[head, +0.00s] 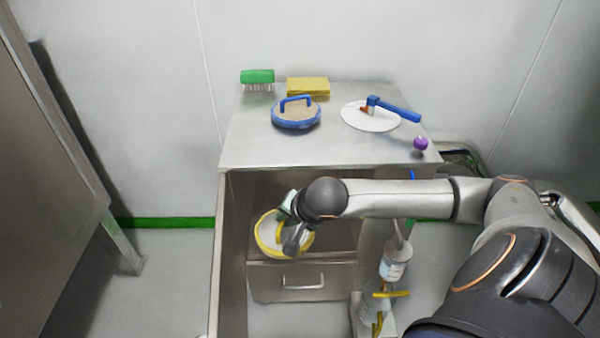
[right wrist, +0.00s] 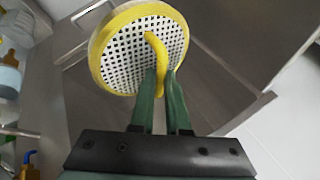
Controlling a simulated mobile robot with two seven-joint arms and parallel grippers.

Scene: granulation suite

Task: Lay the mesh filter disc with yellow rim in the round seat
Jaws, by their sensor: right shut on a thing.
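The mesh filter disc with yellow rim (head: 264,243) hangs in front of the steel bench in the head view. In the right wrist view the disc (right wrist: 115,65) shows its white perforated mesh and a curved yellow handle. My right gripper (head: 291,222) is shut on that handle; its green fingers (right wrist: 163,88) reach it in the wrist view. The disc is held off any surface, tilted in the wrist view. My left gripper is not in view.
On the steel bench top (head: 260,150) stand a blue-rimmed disc with a handle (head: 296,119), a white round plate (head: 357,117) with a blue-handled tool, a green brush (head: 257,77), a yellow sponge (head: 308,86) and a purple ball (head: 420,143). Bottles (head: 394,262) stand lower right.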

